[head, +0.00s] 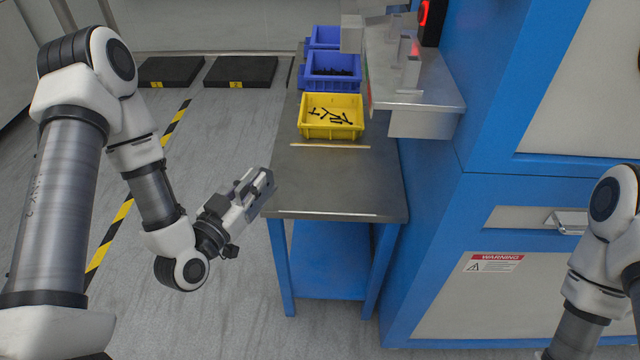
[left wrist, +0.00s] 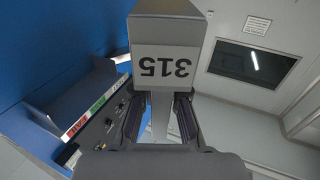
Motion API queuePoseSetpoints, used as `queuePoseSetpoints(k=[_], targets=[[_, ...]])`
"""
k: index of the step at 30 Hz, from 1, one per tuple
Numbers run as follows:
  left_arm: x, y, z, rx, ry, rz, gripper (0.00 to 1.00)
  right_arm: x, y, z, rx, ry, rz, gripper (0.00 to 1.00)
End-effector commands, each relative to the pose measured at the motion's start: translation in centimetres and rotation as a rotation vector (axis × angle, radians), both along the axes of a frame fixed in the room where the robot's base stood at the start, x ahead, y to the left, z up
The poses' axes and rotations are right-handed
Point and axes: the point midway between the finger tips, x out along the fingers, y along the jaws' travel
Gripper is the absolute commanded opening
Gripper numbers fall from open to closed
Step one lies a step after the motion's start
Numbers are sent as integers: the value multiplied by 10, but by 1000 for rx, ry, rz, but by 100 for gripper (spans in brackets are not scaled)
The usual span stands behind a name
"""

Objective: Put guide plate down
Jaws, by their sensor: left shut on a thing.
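The guide plate (left wrist: 168,28) is a grey metal piece with a white label reading 315, upside down in the left wrist view. My left gripper (left wrist: 160,112) is shut on its narrow lower part, with one dark finger on each side. In the head view my left gripper (head: 250,192) is just off the left front edge of the steel-topped table (head: 340,185). The plate is hard to tell apart from the fingers there. My right gripper is out of view; only part of that arm shows at the right edge.
A yellow bin (head: 331,130) with dark pins stands on the table, with blue bins (head: 333,84) behind it. The tabletop in front of a thin strip (head: 322,146) is clear. A blue machine (head: 480,200) with a metal chute (head: 418,98) borders the table's right side.

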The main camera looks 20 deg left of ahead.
Motion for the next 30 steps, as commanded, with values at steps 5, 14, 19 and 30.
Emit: queuePoseSetpoints(k=[5,14,19,30], targets=[[35,-31,-5,10,-5,-10,0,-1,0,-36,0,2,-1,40],[97,-80,-10,4,-7,-4,0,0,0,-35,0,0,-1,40],[108,-87,-22,-1,-1,1,0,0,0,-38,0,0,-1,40],[108,-87,-48,0,-2,1,0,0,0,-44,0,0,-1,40]])
